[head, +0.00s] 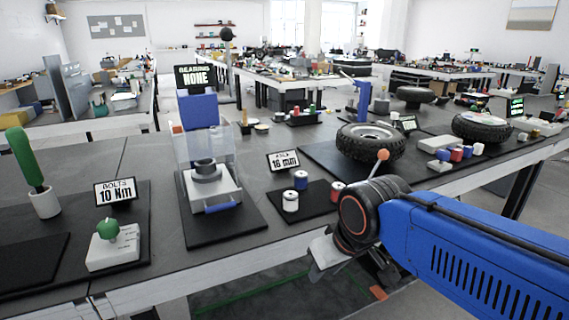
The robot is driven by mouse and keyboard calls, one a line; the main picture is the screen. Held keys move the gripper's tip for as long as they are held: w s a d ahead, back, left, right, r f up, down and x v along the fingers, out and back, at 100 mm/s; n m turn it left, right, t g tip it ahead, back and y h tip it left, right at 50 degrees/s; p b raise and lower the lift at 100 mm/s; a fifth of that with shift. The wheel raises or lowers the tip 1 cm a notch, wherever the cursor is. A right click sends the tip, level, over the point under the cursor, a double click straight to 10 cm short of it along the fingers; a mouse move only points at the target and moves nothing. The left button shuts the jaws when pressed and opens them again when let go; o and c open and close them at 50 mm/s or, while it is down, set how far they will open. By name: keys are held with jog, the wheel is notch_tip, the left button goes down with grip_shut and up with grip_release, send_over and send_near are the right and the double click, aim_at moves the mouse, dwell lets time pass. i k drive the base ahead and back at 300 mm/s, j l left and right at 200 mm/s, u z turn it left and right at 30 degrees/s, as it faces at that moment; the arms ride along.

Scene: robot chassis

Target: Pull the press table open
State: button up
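The press (199,112) stands on a black mat on the workbench, left of centre, with a blue upper block and clear side panels. Its white table (228,187) sits low at the front, with a blue handle (222,208) along the front edge. A dark grey ring-shaped part (206,172) rests on the table. How far the table is pulled out I cannot tell. My gripper (322,262) is right of the press, in front of the bench edge, and apart from the handle. Its fingers are small and angled away, so their opening is unclear.
A green knob on a white block (113,248) stands left. Two tyres (371,141) lie further right. The bench front edge (215,262) runs below the press.

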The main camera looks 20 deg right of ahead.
aim_at(211, 188)
jog(key=i+z, duration=0.25)
jog(key=i+j+z, duration=0.1)
jog(key=z, duration=0.4)
jog(key=k+l+u, duration=0.1)
jog(key=l, duration=0.3)
jog(key=k+l+u, duration=0.15)
jog(key=k+l, duration=0.2)
jog(key=l, duration=0.3)
